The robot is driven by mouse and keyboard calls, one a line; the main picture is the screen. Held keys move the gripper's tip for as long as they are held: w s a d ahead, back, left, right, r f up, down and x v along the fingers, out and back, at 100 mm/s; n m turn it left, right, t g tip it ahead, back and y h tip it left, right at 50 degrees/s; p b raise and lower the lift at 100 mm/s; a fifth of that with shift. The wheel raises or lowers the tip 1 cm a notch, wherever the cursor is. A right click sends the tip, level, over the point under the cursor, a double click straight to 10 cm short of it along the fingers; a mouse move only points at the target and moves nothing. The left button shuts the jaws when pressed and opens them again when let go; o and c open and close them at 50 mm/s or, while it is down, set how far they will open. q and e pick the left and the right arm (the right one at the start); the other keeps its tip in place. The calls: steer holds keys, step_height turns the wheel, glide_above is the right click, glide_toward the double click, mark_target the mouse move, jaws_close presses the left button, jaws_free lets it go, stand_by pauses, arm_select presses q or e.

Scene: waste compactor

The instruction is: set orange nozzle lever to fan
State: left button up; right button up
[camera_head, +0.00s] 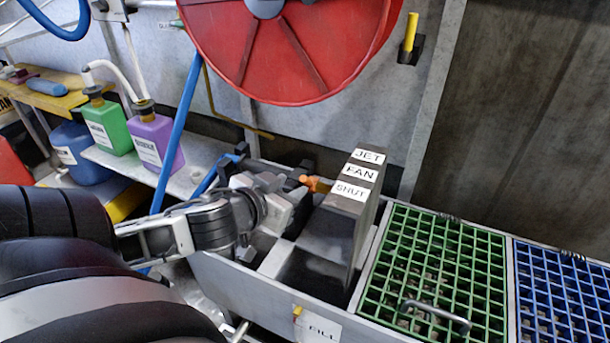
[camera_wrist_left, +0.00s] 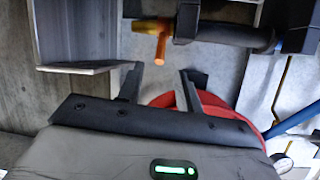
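The orange nozzle lever (camera_head: 316,184) sits just left of a dark grey block (camera_head: 341,228) labelled JET, FAN and SHUT. In the head view it is nearest the FAN and SHUT labels; its exact setting is hard to tell. My left gripper (camera_head: 292,190) is close to its left side, partly hiding the nozzle. In the left wrist view, the orange lever (camera_wrist_left: 160,47) hangs from the end of a dark nozzle (camera_wrist_left: 225,34). The left gripper (camera_wrist_left: 165,74) is open, its fingertips just short of the lever, with the lever in line with the gap. My right gripper is not in view.
A green grate (camera_head: 440,270) and a blue grate (camera_head: 560,290) lie to the right. A red hose reel (camera_head: 290,50) hangs above. A blue hose (camera_head: 178,130) runs down on the left, near green (camera_head: 105,125) and purple (camera_head: 155,140) bottles on a shelf.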

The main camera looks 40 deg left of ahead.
mark_target(305, 179)
arm_select(q)
steer(key=b+x, duration=0.1)
steer(key=x, duration=0.6)
steer(key=shift+f+b, duration=0.15)
steer(key=shift+b, duration=0.25)
jaws_close()
